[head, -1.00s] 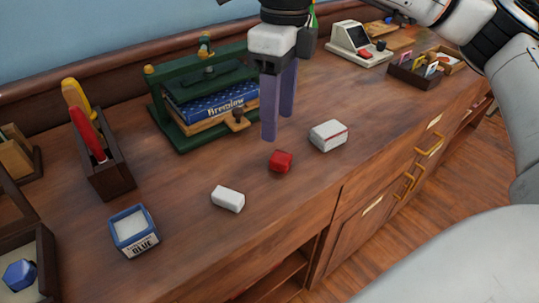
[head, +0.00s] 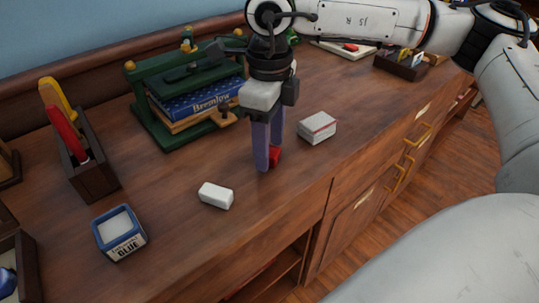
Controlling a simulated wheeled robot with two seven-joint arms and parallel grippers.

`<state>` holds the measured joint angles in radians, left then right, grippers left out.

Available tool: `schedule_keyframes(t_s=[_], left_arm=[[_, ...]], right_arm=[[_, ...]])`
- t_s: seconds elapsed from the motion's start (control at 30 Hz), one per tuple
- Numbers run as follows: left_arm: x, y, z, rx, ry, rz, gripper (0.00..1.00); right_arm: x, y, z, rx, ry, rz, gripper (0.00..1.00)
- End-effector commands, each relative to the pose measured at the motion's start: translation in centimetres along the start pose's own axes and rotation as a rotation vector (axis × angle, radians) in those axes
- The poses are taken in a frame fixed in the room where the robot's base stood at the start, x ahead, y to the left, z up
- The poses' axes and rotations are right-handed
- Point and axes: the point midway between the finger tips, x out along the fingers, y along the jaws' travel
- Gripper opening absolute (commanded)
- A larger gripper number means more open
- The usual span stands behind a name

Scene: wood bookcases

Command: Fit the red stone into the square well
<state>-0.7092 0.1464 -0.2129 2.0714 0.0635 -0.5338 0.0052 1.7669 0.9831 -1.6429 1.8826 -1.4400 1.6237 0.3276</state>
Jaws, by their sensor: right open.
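The red stone (head: 275,155) is a small red block on the wooden counter, partly hidden by my right gripper. My right gripper (head: 268,165) has two purple-blue fingers pointing down at the stone. One finger stands in front of it and the other reaches down behind or beside it. The fingers are open, and I cannot tell whether they touch the stone. No square well can be made out in this view. My left gripper is not in view.
A white block (head: 216,195) and a blue-rimmed box (head: 120,233) lie front left. A white box (head: 317,128) sits close right of the gripper. A green press with books (head: 195,97) and a holder (head: 94,178) stand behind. The counter's front edge is near.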

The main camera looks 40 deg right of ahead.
Motion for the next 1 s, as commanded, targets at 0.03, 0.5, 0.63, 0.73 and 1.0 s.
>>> schedule_keyframes(t_s=[0.03,0.5,0.63,0.73,1.0], left_arm=[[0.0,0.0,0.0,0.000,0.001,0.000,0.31],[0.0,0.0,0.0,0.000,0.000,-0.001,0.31],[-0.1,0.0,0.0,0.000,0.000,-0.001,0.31],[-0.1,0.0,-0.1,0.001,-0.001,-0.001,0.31],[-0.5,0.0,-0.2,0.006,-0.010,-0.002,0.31]], right_arm=[[0.0,0.0,0.0,0.000,0.000,0.000,0.52],[-0.1,0.0,0.0,0.000,0.000,0.000,0.06],[-0.1,0.0,0.0,0.000,0.000,0.000,0.06],[-0.7,0.0,0.0,0.000,-0.001,0.000,0.06],[-5.8,0.0,0.1,-0.001,-0.003,-0.001,0.06]])
